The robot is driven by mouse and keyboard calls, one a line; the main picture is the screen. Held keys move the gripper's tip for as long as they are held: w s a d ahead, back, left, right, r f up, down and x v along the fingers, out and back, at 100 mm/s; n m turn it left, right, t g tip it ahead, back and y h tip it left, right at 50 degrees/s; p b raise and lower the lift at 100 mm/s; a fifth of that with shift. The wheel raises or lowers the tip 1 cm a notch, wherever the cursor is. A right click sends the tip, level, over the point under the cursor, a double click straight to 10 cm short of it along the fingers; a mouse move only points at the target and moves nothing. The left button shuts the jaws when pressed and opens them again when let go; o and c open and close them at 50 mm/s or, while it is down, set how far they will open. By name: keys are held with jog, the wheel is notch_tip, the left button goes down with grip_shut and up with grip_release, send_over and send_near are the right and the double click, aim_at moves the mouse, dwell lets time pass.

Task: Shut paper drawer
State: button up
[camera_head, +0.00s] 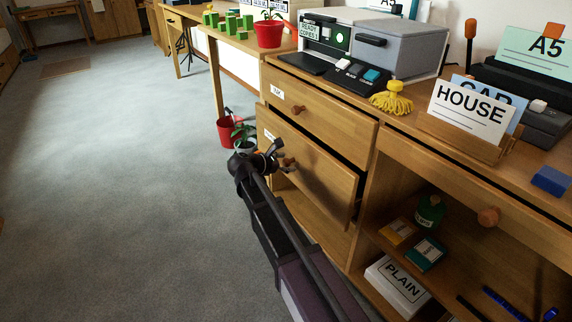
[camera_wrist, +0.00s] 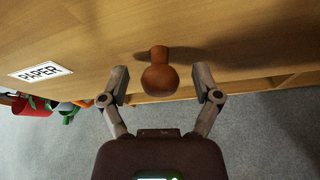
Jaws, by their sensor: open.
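The paper drawer (camera_head: 318,182) is the lower drawer of the wooden desk unit in the head view. It stands out from the unit, with a dark gap behind its front at the top and right. In the wrist view its front (camera_wrist: 100,45) bears a PAPER label (camera_wrist: 40,73). Its round wooden knob (camera_wrist: 160,76) sits between the two fingers of my gripper (camera_wrist: 161,88), with space on both sides. My gripper (camera_head: 270,157) is open at the drawer front in the head view, partly covering the knob (camera_head: 289,163). The drawer's inside is hidden.
Another drawer (camera_head: 330,118) with a knob lies above. A printer (camera_head: 375,45), yellow tassel (camera_head: 392,98) and card holder (camera_head: 465,138) stand on top. Open shelves (camera_head: 400,245) are at the right. A red pot (camera_head: 227,131) stands on the floor beyond my gripper. The floor at left is clear.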

grip_shut()
jog(key=shift+w, duration=0.1)
dwell(0.3)
